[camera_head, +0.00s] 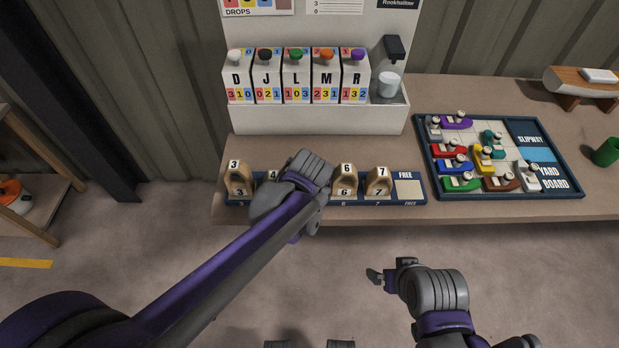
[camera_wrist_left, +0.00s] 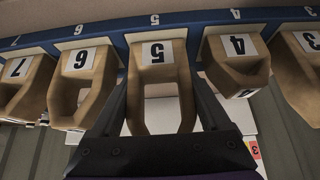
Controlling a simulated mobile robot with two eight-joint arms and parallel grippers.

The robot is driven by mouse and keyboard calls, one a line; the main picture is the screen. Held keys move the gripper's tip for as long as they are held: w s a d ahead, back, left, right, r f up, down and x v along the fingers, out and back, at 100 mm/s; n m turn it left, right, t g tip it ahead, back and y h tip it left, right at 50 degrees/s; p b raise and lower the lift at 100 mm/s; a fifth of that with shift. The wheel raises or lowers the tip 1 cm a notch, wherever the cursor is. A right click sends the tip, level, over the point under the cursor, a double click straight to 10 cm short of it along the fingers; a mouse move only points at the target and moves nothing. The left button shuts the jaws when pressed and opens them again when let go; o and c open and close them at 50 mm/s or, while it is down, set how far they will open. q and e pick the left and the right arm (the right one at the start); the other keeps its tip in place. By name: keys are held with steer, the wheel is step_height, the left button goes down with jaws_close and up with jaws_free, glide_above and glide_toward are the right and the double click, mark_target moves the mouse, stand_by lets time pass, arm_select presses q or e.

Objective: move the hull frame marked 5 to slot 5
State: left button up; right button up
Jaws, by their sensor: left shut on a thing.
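The hull frame marked 5 (camera_wrist_left: 157,74), tan with a white number card, stands between the fingers of my left gripper (camera_wrist_left: 158,118) in the left wrist view. My left gripper (camera_head: 290,195) is shut on it. It lines up with the 5 printed on the blue rack's edge (camera_wrist_left: 200,17). In the head view my gripper and arm hide this frame and slot 5. I cannot tell whether its foot is fully seated. My right gripper (camera_head: 380,278) hangs in front of the bench, apart from everything; its jaw opening is unclear.
Frame 3 (camera_head: 239,179), partly hidden frame 4 (camera_head: 272,176), frame 6 (camera_head: 345,180) and frame 7 (camera_head: 378,181) stand in the rack (camera_head: 415,200) under matching numbers. The FREE place (camera_head: 409,188) is empty. A lettered block dispenser (camera_head: 320,122) stands behind; a yard board (camera_head: 567,185) lies right.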

arm_select(q)
steer(key=o, duration=1.3)
steer(key=shift+f, duration=0.15)
steer(key=shift+o, duration=0.2)
steer(key=shift+r, duration=0.3)
steer(key=p+v, duration=0.2)
steer(key=v, duration=1)
steer(key=s+a+f, duration=0.5)
steer(key=s+a, duration=0.3)
steer(key=a, duration=0.1)
steer(key=s+a+f+g, duration=0.1)
steer(key=s+a+f, duration=0.4)
steer(key=s+a, duration=0.3)
steer(key=shift+s+a, duration=0.35)
steer(key=shift+s, duration=0.25)
